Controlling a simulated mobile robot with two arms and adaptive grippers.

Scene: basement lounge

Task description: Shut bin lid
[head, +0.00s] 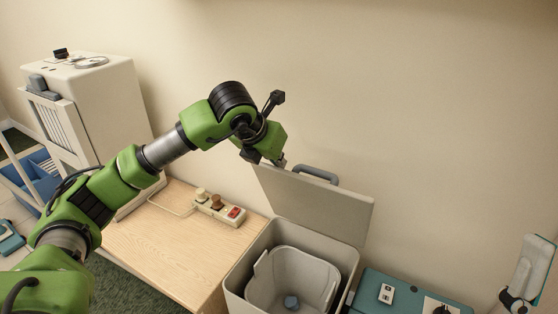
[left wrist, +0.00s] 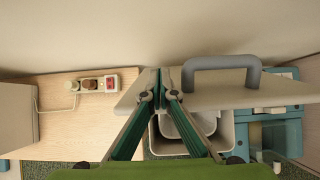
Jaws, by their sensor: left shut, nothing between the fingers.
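The bin (head: 240,283) is a light grey box with its lid (head: 318,208) standing up and open at the back. A dark grey handle (head: 317,173) sits on the lid's upper edge. My left gripper (head: 277,162) is at the lid's upper left corner, left of the handle. In the left wrist view, its green fingers (left wrist: 160,82) are together and empty, overlapping the lid (left wrist: 205,99), with the handle (left wrist: 221,64) to their right. I cannot tell whether they touch the lid. My right gripper is not in view.
Inside the bin is a grey inner bucket (head: 277,270) with a small blue item (head: 291,302). A wooden table (head: 165,250) with a power strip (head: 219,208) stands left of the bin. A teal case (head: 385,293) is close on the right. The wall is behind the lid.

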